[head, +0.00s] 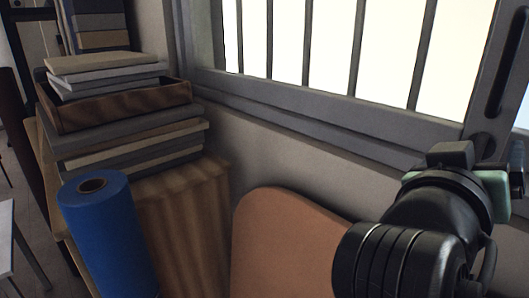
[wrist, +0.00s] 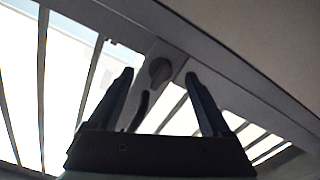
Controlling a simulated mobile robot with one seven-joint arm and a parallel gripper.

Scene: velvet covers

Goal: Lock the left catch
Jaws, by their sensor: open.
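In the wrist view my gripper (wrist: 159,76) is open, with its two dark fingers spread and nothing between them. Beyond the fingertips is a grey upright of the barred window, bearing what looks like the catch (wrist: 159,71), a rounded knob. A dark curved slot or lever (wrist: 141,108) lies beside it. I cannot tell whether a finger touches the catch or whether the catch is locked. In the head view my arm is at the lower right, in front of the window frame (head: 330,108); its fingers are hidden. A dark slotted part (head: 508,62) shows on the upright at the upper right.
A blue roll (head: 110,235) stands at the lower left. Behind it, boards and a brown wooden tray (head: 120,106) are stacked on a wooden stand (head: 190,215). An orange-brown rounded panel (head: 285,240) stands below the window, left of my arm.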

